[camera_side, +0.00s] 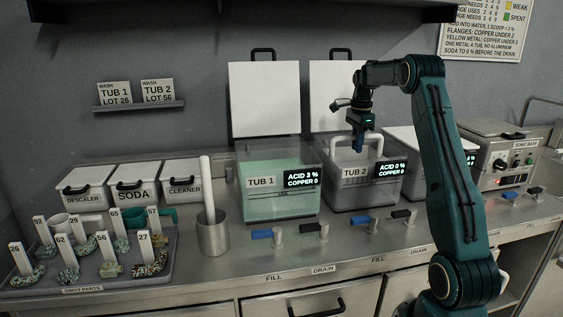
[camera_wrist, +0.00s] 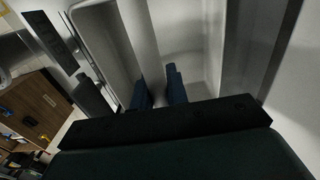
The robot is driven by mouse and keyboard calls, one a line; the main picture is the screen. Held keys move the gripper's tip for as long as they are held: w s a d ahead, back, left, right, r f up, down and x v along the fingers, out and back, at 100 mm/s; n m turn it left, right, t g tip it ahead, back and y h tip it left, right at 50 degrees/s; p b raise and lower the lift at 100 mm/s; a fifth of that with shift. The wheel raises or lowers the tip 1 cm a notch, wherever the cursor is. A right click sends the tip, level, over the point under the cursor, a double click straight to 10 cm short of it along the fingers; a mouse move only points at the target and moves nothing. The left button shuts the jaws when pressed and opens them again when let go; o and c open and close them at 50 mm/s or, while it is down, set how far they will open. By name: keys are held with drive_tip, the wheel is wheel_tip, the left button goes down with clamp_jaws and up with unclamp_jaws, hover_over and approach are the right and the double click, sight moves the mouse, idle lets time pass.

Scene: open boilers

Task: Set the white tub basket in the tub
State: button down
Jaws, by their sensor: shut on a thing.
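In the side view my gripper (camera_side: 360,150) points down into the open tub 2 (camera_side: 343,198). It is shut on the pale arched handle of the white tub basket (camera_side: 342,141). The handle shows at the level of the tub's mouth. The basket's body is lower, behind the tub's front wall, and I cannot tell if it rests on the bottom. In the wrist view my two fingertips (camera_wrist: 160,88) are close together over a pale tub interior. The piece between them is hard to make out.
Tub 1 (camera_side: 278,195) stands open to the left with greenish liquid. Raised lids (camera_side: 264,100) stand behind the tubs. A sonic bath (camera_side: 503,160) is at the right. A metal beaker (camera_side: 212,238) and a tray of tagged parts (camera_side: 85,285) are at the left. Valve handles line the front.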

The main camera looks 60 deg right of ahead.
drive_tip(key=shift+f, duration=2.3)
drive_tip(key=shift+f, duration=0.15)
drive_tip(key=c, duration=1.4)
unclamp_jaws()
wheel_tip(320, 180, up, 12)
drive_tip(key=shift+r, duration=0.1)
